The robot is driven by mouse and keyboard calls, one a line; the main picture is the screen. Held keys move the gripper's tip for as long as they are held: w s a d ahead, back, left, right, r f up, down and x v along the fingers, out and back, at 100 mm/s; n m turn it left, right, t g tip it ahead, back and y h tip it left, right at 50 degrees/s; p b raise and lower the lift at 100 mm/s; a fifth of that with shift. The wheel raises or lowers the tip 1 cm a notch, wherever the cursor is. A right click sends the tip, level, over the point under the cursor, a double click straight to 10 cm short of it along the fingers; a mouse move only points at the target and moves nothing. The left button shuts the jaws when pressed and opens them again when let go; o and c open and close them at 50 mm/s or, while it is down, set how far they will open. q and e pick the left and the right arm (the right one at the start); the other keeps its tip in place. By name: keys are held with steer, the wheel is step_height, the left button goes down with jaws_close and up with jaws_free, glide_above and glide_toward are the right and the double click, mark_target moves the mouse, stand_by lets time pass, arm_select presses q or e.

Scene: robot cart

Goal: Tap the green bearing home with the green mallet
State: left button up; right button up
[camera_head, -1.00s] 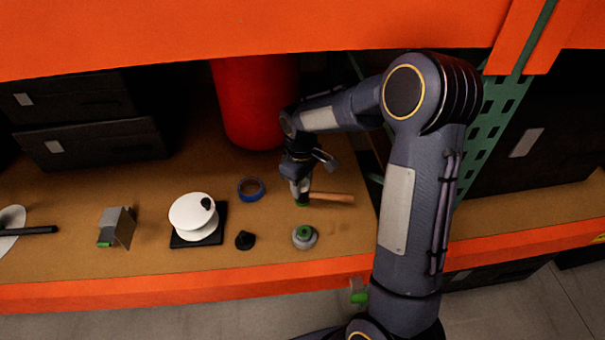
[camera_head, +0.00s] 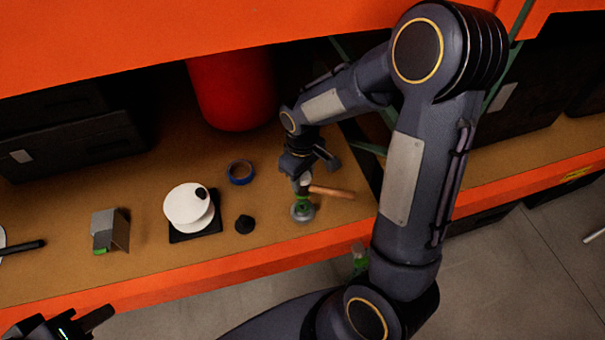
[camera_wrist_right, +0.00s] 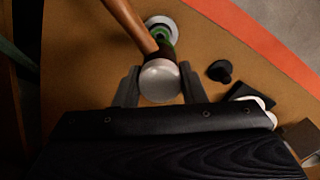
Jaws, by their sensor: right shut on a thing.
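The green mallet has a brown wooden handle (camera_head: 332,192) and a head with a pale end and a green end. My right gripper (camera_head: 302,183) is shut on the mallet's head, whose pale end (camera_wrist_right: 160,80) shows between the fingers in the right wrist view. The handle sticks out to the right in the head view. The green bearing sits in a round grey housing (camera_head: 303,212) near the shelf's front edge. The mallet's green end is right over it and partly hides it; I cannot tell whether they touch. My left gripper (camera_head: 68,322) is at the bottom left, cut off by the frame.
A black cone-shaped piece (camera_head: 244,224), a white spool (camera_head: 188,205) on a black base, blue tape (camera_head: 240,172) and a grey metal bracket (camera_head: 110,231) stand left of the bearing. A red cylinder (camera_head: 235,90) stands behind. An orange beam (camera_head: 180,279) edges the shelf.

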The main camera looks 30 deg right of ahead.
mark_target(303, 192)
steer(key=shift+s+r, duration=0.1)
steer(key=shift+s, duration=0.05)
steer(key=shift+f+b, duration=0.3)
steer(key=shift+f, duration=0.05)
step_height(303, 192, down, 5)
steer(key=b, duration=0.4)
steer(key=shift+f+b, duration=0.85)
steer(key=shift+b, duration=0.05)
stand_by(0.8)
steer(key=shift+r, duration=0.1)
steer(key=shift+r+p, duration=0.65)
steer(key=shift+r, duration=0.15)
